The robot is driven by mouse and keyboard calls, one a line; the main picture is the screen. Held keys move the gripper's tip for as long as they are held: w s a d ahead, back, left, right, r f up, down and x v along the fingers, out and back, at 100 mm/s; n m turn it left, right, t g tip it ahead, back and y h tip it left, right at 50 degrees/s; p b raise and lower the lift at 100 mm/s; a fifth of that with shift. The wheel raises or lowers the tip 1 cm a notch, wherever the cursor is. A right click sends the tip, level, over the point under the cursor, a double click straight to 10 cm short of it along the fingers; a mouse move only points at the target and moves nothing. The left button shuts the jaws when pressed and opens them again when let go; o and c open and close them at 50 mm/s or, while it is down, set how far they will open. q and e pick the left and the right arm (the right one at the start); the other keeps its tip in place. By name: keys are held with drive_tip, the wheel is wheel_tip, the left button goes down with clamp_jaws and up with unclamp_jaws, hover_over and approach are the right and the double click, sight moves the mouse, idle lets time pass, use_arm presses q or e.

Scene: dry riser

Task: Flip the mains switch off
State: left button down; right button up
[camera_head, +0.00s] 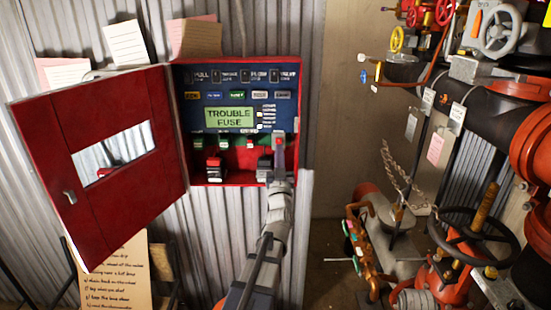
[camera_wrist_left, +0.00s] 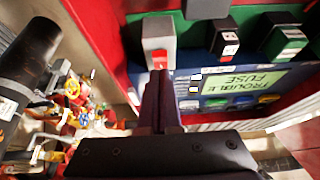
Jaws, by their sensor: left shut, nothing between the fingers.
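A red panel box (camera_head: 235,64) hangs on the corrugated wall with its red door (camera_head: 105,150) swung open to the left. My left gripper (camera_head: 279,156) is inside its lower right part, fingers shut and empty. A grey switch with a red face (camera_wrist_left: 159,42), apparently the mains switch, is right at the fingertips (camera_wrist_left: 160,80) in the left wrist view. Whether they touch it I cannot tell. In the head view the gripper largely covers that area. My right gripper is not in view.
The panel screen (camera_head: 231,117) reads TROUBLE FUSE. Dark fuse-like blocks (camera_head: 214,168) sit in the lower bay. Pipes and a black handwheel (camera_head: 473,238) crowd the right side. A handwritten note (camera_head: 118,275) stands below the door.

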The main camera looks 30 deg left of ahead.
use_arm(q)
drive_tip(key=shift+w+a+f, duration=0.2)
drive_tip(key=shift+w+a, duration=0.05)
drive_tip(key=shift+w, duration=0.15)
drive_tip(key=shift+d, duration=0.1)
drive_tip(key=shift+w+a+f+t+y+b, duration=0.25)
drive_tip(key=shift+y+b, duration=0.25)
drive_tip(key=shift+b, duration=0.55)
drive_tip(key=shift+s+r, duration=0.1)
drive_tip(key=shift+s, duration=0.05)
